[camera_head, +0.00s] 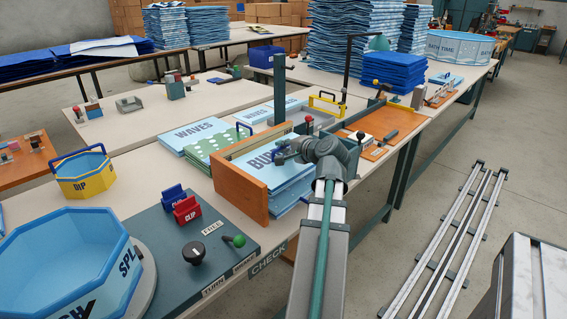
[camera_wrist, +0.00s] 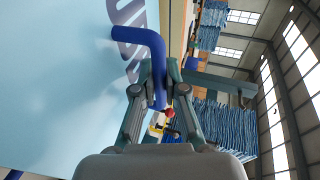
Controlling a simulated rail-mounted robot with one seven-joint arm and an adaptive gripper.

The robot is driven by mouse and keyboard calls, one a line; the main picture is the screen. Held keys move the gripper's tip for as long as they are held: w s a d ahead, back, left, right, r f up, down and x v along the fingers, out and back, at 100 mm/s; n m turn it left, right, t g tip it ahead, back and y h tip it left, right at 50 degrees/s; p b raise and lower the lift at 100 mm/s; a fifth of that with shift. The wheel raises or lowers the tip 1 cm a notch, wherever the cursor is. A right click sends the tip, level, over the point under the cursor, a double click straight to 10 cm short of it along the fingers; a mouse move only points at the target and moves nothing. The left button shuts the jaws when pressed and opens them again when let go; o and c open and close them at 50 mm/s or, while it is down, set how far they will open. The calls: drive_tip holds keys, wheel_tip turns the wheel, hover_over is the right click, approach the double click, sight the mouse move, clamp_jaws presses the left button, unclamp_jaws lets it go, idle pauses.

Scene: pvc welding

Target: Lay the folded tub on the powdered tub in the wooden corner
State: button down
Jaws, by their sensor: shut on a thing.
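The folded tub (camera_head: 258,168) is a flat light-blue panel with dark "BU…" lettering, partly hidden by my arm. It is over the wooden corner (camera_head: 241,197), an orange-brown L-shaped fence on the table. My gripper (camera_head: 283,155) is shut on the panel's blue handle at its right side. In the wrist view the bent blue handle (camera_wrist: 152,45) runs between the fingers (camera_wrist: 158,98), and the panel (camera_wrist: 60,80) fills the left. Other light-blue layers (camera_head: 290,195) show beneath it; I cannot tell which is the powdered tub, or whether the panel touches them.
Flat tubs marked "WAVES" (camera_head: 198,134) and a green dotted one (camera_head: 207,152) lie behind the fence. A "CHECK" station (camera_head: 180,265) with knobs and red and blue clips is at front left, beside an open blue tub (camera_head: 70,265). Floor rails (camera_head: 435,245) lie right.

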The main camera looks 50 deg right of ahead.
drive_tip(key=shift+f+b, duration=0.45)
drive_tip(key=shift+f, duration=1.85)
drive_tip(key=shift+f, duration=0.1)
drive_tip(key=c, duration=1.7)
unclamp_jaws()
drive_tip(key=shift+f, duration=0.15)
drive_tip(key=o, duration=0.5)
drive_tip(key=shift+r, duration=0.25)
drive_tip(key=v, duration=1.2)
drive_tip(key=shift+p, duration=0.3)
drive_tip(key=shift+f, duration=0.1)
